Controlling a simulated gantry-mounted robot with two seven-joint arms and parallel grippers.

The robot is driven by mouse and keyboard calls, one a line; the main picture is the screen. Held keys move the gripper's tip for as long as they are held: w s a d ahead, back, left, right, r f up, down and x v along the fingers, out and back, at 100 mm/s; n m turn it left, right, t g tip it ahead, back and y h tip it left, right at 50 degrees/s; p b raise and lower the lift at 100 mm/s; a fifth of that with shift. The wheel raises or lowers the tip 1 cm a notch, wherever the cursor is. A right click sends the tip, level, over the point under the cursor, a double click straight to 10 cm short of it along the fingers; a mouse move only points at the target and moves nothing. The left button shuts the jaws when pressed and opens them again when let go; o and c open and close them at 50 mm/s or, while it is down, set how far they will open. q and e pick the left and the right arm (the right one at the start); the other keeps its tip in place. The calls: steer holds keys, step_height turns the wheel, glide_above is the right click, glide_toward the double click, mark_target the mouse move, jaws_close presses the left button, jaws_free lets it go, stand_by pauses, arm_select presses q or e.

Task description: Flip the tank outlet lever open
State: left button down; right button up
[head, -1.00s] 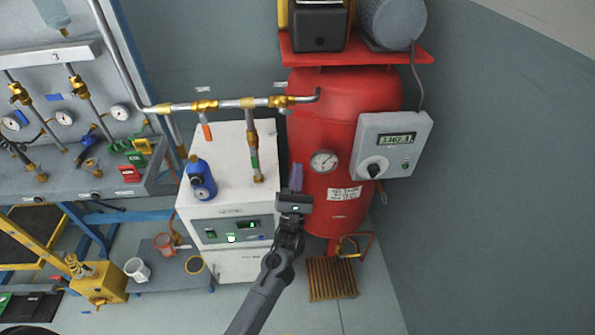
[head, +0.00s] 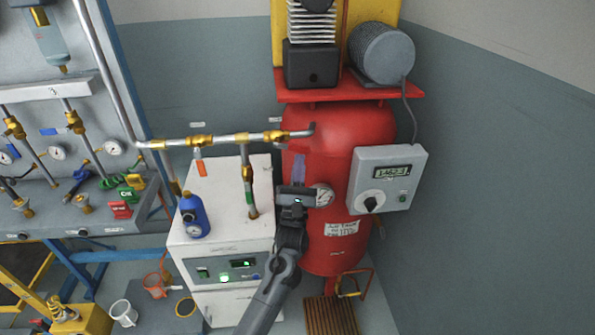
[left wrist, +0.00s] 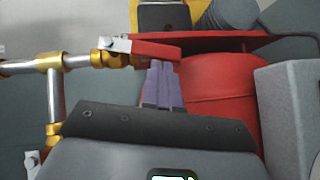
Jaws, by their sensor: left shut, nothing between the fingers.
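The tank outlet lever shows in the left wrist view as a red handle (left wrist: 155,51) with a bare metal end, over a brass valve (left wrist: 112,60). It extends to the right, roughly in line with the pipe. In the head view the brass valve (head: 274,137) sits on the pipe at the red tank (head: 345,131), and the handle is hard to make out. My left gripper (head: 299,160) is shut and empty, its purple fingers pointing up in front of the tank. In the wrist view its fingertips (left wrist: 163,66) are just below the handle's right end; I cannot tell whether they touch.
A grey control box (head: 400,160) is on the tank's right side. A pressure gauge (head: 324,195) is partly behind my gripper. A white dryer cabinet (head: 222,195) with a blue bottle (head: 194,215) stands left. A vertical pipe (head: 248,180) drops from the main line.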

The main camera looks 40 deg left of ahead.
arm_select(q)
steer(key=shift+w+d+r+p, duration=0.2)
steer(key=shift+d+r+p, duration=0.05)
steer(key=shift+r, duration=0.2)
steer(key=shift+w+d+r+p, duration=0.15)
steer(key=shift+d+r+p, duration=0.05)
steer(key=shift+r, duration=0.2)
steer(key=shift+w, duration=0.1)
steer(key=shift+f, duration=0.1)
